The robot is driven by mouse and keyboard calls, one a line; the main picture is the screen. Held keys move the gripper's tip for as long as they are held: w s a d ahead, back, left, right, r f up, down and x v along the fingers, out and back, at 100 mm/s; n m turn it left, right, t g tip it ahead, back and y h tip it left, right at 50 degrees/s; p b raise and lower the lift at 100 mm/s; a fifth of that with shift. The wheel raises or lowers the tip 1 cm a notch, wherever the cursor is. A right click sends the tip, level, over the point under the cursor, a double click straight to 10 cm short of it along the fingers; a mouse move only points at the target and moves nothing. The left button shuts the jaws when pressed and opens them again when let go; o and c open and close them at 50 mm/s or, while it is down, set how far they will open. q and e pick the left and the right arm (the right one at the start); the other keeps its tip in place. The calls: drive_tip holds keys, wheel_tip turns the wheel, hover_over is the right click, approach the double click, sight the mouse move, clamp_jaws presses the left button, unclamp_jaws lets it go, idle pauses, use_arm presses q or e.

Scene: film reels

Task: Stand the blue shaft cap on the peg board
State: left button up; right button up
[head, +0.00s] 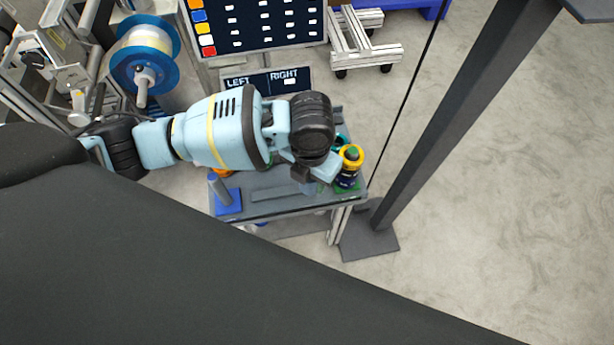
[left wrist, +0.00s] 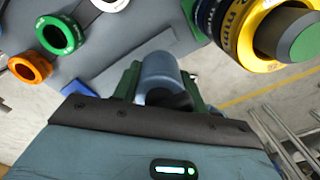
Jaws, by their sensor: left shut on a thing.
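My left gripper (head: 308,182) is over the right part of a small grey cart top (head: 262,208) in the head view. In the left wrist view its green fingers (left wrist: 156,84) are shut on a blue-grey cylinder (left wrist: 160,68), which looks like the blue shaft cap. The cylinder's lower end is hidden. A grey board surface (left wrist: 120,40) lies beyond the fingers, with green (left wrist: 60,35) and orange (left wrist: 30,68) rings on it. I cannot tell for sure which surface is the peg board. My right gripper is not in view.
A dark stack with a yellow ring and green top (head: 350,165) stands at the cart's right edge, close to my gripper. A blue base with a grey post (head: 228,200) is at the cart's left. A LEFT/RIGHT sign (head: 262,80) stands behind. A dark pillar (head: 450,110) rises on the right.

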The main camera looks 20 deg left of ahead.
use_arm(q)
drive_tip(key=shift+w+a, duration=0.65)
drive_tip(key=shift+f+b, duration=0.55)
drive_tip(key=shift+f, duration=1.25)
drive_tip(key=o, duration=1.1)
drive_tip(key=shift+f, duration=0.15)
wheel_tip(320, 180, up, 11)
drive_tip(key=p, duration=0.2)
drive_tip(key=shift+p, duration=0.3)
drive_tip(key=shift+r, duration=0.65)
